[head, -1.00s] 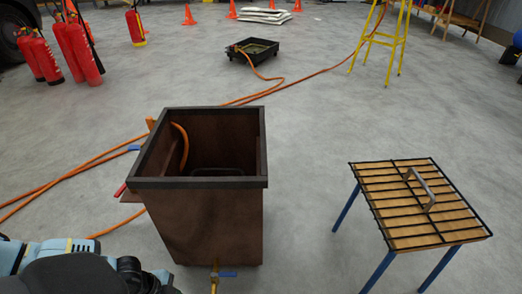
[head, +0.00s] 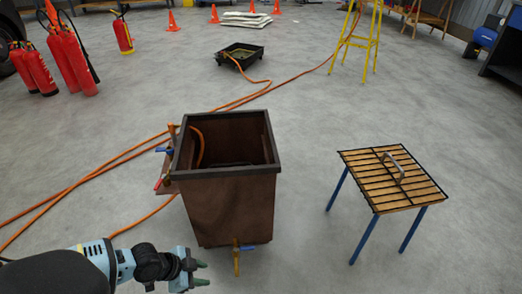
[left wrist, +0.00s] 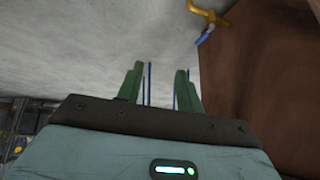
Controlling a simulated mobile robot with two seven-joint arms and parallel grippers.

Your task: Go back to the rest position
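My left gripper (head: 203,273) is low in the head view, in front of and to the left of the brown open-topped bin (head: 226,205). In the left wrist view its two green fingers (left wrist: 160,76) stand apart with nothing between them. The bin's brown wall (left wrist: 262,75) rises to the right there, apart from the fingers. My right gripper is not in view.
A blue-legged table (head: 352,170) with a slatted, handled top stands to the right. Orange hoses (head: 110,160) run across the floor behind and left of the bin. Red extinguishers (head: 68,60), a black tray (head: 240,58) and a yellow ladder (head: 357,45) stand farther back.

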